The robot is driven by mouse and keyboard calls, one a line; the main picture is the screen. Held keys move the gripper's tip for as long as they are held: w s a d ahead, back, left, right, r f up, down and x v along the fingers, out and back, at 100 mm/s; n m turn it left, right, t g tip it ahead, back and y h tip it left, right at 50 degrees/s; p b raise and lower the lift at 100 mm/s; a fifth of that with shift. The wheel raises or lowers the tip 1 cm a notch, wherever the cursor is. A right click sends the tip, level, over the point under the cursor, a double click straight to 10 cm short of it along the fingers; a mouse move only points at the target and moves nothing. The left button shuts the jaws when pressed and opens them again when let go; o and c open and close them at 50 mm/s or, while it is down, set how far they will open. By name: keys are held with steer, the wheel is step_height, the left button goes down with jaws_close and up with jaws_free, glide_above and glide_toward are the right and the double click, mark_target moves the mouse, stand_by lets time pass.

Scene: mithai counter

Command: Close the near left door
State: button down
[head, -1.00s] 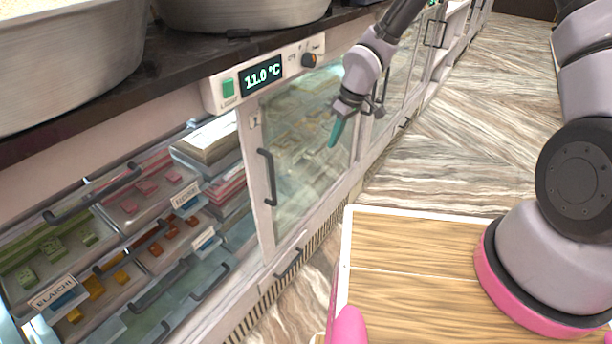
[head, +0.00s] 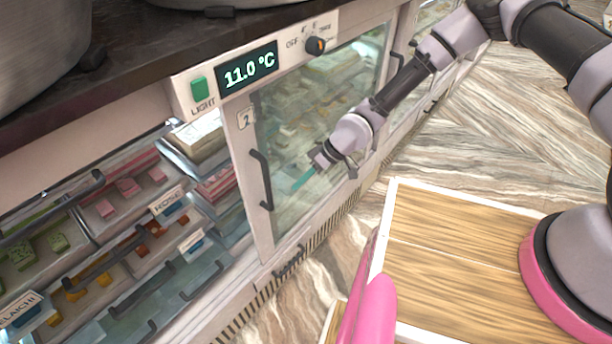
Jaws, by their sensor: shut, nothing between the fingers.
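A glass door with a pale frame (head: 250,205), a number 2 tag and a dark vertical handle (head: 262,180) stands at the middle of the counter front. To its left the case is open, and trays of sweets show without glass in front. My gripper (head: 303,180) is shut and empty, its teal fingertips pointing left and down. It is in front of the glass, a little right of the handle and apart from it. I cannot tell whether the fingertips touch the glass.
A control panel (head: 262,62) reading 11.0 °C, with a green light switch and knob, sits above the door. Large metal pans (head: 35,55) stand on the dark counter top (head: 140,65). Sweet trays with labels and handles fill the open left side.

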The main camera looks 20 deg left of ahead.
steer(key=s+a+f, duration=0.3)
steer(key=s+a, duration=0.1)
steer(key=s, duration=0.1)
steer(key=shift+s+a, duration=0.15)
steer(key=shift+s, duration=0.05)
steer(key=shift+s, duration=0.15)
